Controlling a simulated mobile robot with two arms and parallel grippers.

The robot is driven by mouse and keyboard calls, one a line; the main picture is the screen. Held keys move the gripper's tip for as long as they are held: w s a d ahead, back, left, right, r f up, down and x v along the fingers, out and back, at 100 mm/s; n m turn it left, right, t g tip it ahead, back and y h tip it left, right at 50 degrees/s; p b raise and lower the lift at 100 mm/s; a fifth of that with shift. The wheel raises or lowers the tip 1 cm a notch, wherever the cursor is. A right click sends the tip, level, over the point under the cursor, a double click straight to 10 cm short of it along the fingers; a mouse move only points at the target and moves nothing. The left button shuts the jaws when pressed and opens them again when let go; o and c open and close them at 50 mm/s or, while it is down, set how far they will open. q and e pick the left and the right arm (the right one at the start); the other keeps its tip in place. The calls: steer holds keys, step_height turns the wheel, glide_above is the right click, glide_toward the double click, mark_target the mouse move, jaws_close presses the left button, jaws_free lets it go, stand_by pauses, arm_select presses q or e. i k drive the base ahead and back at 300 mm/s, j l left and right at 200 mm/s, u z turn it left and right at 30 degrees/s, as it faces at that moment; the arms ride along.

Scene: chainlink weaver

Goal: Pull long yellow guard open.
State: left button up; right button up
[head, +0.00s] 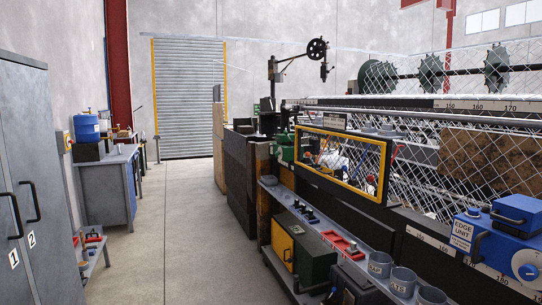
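The long yellow guard (338,183) is a yellow rectangular frame on the front of the chainlink machine, right of the middle in the head view. Its frame looks closed against the machine, standing upright along the front. Coloured machine parts show through its opening. I cannot make out a handle on it. Neither of my grippers is in view.
A long low shelf (268,186) runs below the guard, with a dark green box with a yellow door (282,246) under it and grey cups (402,281) near its front end. A blue edge unit (480,238) sits right. The floor (185,250) left of the machine is clear.

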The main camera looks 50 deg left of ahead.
mark_target(325, 156)
steer(key=u, duration=1.35)
steer(key=i+z, duration=0.1)
steer(key=i, duration=0.35)
steer(key=j, duration=0.1)
